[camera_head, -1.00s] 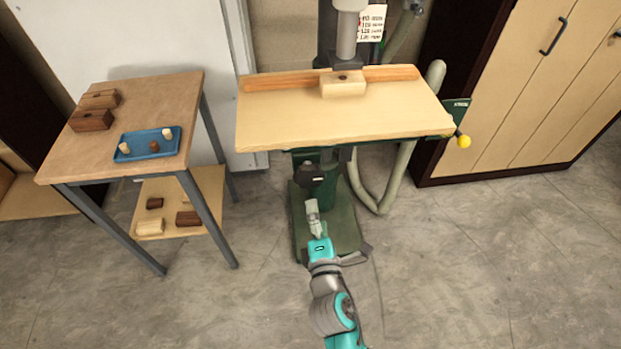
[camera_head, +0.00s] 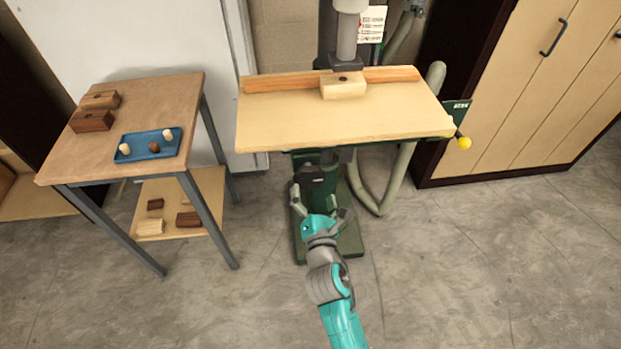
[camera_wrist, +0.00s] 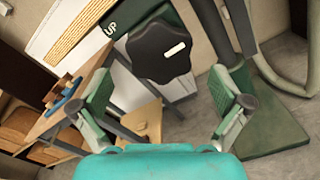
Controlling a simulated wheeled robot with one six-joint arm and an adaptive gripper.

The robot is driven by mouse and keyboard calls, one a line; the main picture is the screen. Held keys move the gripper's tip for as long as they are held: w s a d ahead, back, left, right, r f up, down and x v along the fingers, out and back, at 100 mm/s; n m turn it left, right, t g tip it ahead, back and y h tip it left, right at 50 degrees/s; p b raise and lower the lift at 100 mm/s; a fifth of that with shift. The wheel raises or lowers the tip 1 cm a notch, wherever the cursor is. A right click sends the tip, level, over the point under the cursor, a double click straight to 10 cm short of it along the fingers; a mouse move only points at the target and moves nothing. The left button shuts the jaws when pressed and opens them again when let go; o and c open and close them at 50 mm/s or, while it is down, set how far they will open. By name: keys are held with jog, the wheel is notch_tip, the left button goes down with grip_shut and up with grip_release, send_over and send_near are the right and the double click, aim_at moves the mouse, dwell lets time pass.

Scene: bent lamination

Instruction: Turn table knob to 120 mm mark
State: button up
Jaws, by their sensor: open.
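The table knob is a dark, lobed handwheel with a white mark. It fills the upper middle of the wrist view (camera_wrist: 160,52) and shows under the table's front edge in the head view (camera_head: 312,174). My gripper (camera_wrist: 165,115) is open and empty, its two fingers spread wide below and to either side of the knob in the wrist view. In the head view my gripper (camera_head: 318,200) is just in front of the knob. I see no contact. The pale machine table (camera_head: 340,120) is above it. No 120 mm mark is readable.
A wooden block (camera_head: 343,86) sits against an orange fence (camera_head: 285,82) on the table. A side table (camera_head: 75,160) at left holds a blue tray (camera_head: 135,153) and brown blocks. A yellow ball handle (camera_head: 463,143) sticks out at right. The floor at lower right is clear.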

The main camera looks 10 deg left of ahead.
aim_at(311, 181)
jog(key=shift+x, duration=2.55)
jog(key=shift+c, duration=0.3)
jog(key=c, duration=0.9)
jog(key=shift+o, duration=0.2)
jog(key=shift+m, duration=0.3)
